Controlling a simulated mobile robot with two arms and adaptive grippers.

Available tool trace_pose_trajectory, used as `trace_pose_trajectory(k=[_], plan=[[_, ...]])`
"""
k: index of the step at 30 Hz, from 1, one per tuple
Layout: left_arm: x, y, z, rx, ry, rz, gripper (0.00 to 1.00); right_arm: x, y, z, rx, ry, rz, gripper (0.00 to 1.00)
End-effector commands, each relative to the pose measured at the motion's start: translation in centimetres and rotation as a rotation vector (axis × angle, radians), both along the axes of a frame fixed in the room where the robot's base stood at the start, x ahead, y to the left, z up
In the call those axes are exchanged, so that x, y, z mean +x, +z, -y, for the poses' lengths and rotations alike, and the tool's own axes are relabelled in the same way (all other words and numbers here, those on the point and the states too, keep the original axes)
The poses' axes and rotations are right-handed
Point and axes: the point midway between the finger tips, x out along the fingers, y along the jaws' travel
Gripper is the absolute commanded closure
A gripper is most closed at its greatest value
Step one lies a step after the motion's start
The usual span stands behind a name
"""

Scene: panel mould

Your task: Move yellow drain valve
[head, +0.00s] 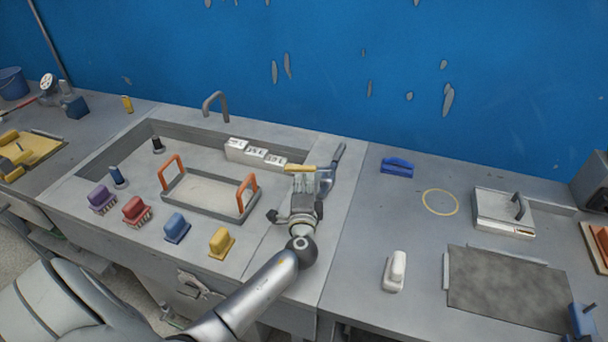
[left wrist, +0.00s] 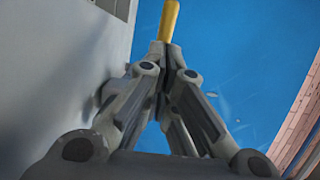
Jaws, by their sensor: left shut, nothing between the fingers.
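The yellow drain valve, seen as a short yellow bar (head: 299,168), lies level at the right end of the sink, beside a grey upright part (head: 336,165). My left gripper (head: 303,182) is right in front of it, with its fingers shut and empty. In the left wrist view the shut fingertips (left wrist: 167,46) are at the near end of a yellow bar (left wrist: 169,18), which runs out of the top of the frame. I cannot tell whether they touch it. My right gripper is in neither view.
The sink (head: 95,162) holds a tray with orange handles (head: 246,192) and white blocks (head: 257,154). Purple, red, blue and yellow brushes (head: 221,243) line the front edge. To the right are a blue item (head: 397,167), a white item (head: 395,271) and a dark mat (head: 510,289).

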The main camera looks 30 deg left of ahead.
Motion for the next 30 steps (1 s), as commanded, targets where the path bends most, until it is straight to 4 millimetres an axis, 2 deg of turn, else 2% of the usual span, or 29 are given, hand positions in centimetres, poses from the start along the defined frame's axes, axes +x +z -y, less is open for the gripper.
trace_pose_trajectory(k=[6,17,30], plan=[[1.2,0.0,-0.7,0.002,0.000,0.000,1.00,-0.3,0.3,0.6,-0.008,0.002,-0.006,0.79],[1.3,-0.1,-0.8,0.001,-0.001,0.000,1.00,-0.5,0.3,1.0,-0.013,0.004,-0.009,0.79],[2.5,-0.3,-2.5,0.003,-0.226,0.002,1.00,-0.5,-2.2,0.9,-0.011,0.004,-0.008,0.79]])
